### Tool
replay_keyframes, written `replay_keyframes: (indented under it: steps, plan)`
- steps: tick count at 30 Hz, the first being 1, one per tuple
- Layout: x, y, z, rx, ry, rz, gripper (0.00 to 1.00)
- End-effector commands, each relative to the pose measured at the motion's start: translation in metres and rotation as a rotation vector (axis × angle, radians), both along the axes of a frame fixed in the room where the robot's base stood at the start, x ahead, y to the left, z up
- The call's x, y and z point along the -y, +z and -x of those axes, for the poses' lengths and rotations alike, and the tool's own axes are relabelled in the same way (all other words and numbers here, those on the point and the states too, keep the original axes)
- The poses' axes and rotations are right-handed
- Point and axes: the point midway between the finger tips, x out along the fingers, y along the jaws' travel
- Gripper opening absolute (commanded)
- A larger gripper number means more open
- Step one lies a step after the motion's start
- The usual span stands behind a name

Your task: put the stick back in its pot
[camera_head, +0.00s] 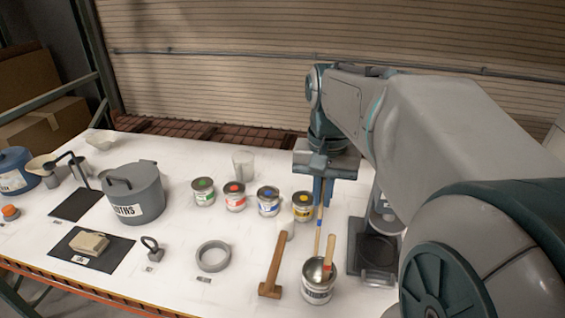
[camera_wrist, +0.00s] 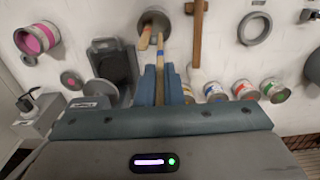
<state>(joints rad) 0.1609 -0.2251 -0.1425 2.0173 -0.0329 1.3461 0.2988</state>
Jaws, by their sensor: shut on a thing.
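My gripper (camera_head: 322,190) is shut on a thin wooden stick (camera_head: 319,232), which hangs below the fingers. The stick has a blue band near its middle. In the wrist view it runs out from between the two blue fingers (camera_wrist: 162,88). An open grey pot (camera_head: 318,290) with a dark label stands at the front of the table, below my gripper. Another wooden stick (camera_head: 328,258) with a red band leans in this pot. The pot also shows in the wrist view (camera_wrist: 155,17). The held stick's lower end overlaps the pot's rim in view; I cannot tell whether it is inside.
Small cans with green (camera_head: 204,192), red (camera_head: 235,197), blue (camera_head: 268,201) and yellow (camera_head: 303,207) tops stand in a row. A wooden mallet-like tool (camera_head: 273,265) lies left of the pot. A grey ring (camera_head: 213,256) lies farther left. A dark scale-like stand (camera_head: 375,250) is at right.

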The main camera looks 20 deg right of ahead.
Motion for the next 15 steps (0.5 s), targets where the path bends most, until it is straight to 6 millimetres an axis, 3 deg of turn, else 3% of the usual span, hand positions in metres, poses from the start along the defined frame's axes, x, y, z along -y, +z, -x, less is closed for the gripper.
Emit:
replay_keyframes:
  steps: [15]
  plan:
    - [0.001, -0.035, 0.001, -0.001, -0.003, -0.001, 0.0]
